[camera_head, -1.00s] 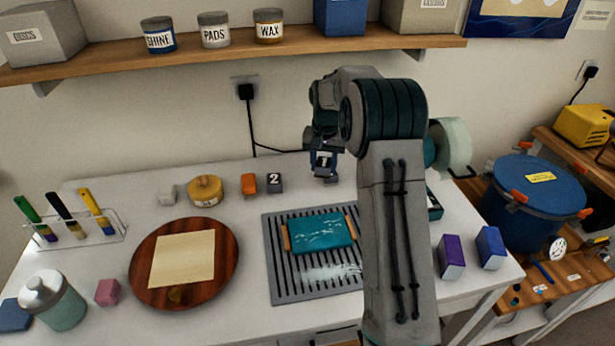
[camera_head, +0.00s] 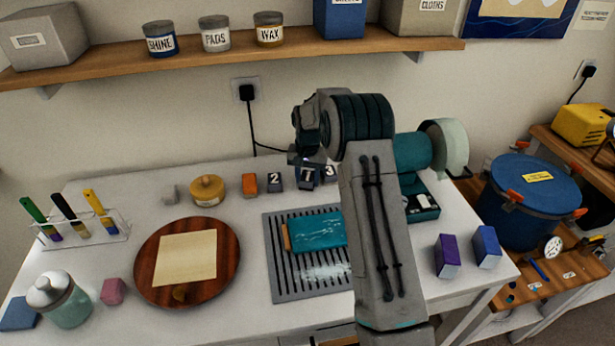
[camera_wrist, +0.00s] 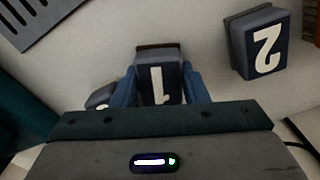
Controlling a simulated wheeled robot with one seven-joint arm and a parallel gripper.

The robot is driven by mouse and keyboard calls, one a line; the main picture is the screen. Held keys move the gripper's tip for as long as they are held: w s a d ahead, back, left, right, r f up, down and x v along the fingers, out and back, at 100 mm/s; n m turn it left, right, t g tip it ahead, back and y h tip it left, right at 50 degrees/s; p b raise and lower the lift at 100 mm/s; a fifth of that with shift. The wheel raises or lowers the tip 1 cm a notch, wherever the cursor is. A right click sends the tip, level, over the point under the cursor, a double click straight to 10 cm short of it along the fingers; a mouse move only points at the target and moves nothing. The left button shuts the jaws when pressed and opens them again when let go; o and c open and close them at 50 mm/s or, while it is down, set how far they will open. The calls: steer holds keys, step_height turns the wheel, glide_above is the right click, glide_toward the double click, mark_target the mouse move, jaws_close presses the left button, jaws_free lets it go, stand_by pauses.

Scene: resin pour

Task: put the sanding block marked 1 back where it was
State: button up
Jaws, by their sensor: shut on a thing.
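The sanding block marked 1 (camera_wrist: 158,86) is dark blue and grey with a white number. My gripper (camera_wrist: 160,92) is shut on it, with a blue finger on each side. In the head view my gripper (camera_head: 305,164) is low over the back of the white table, between the block marked 2 (camera_head: 275,183) on the left and the block marked 3 (camera_head: 330,172) on the right. Block 2 also shows at the upper right of the wrist view (camera_wrist: 261,42). Whether block 1 touches the table I cannot tell.
An orange block (camera_head: 249,184) and a round yellow-lidded item (camera_head: 207,190) stand left of block 2. A slotted grey tray (camera_head: 283,284) with a teal piece lies in front. A grinder-like machine (camera_head: 412,152) stands to the right, partly behind my arm.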

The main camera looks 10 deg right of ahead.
steer(key=o, duration=0.9)
steer(key=shift+f, duration=0.15)
steer(key=shift+o, duration=0.2)
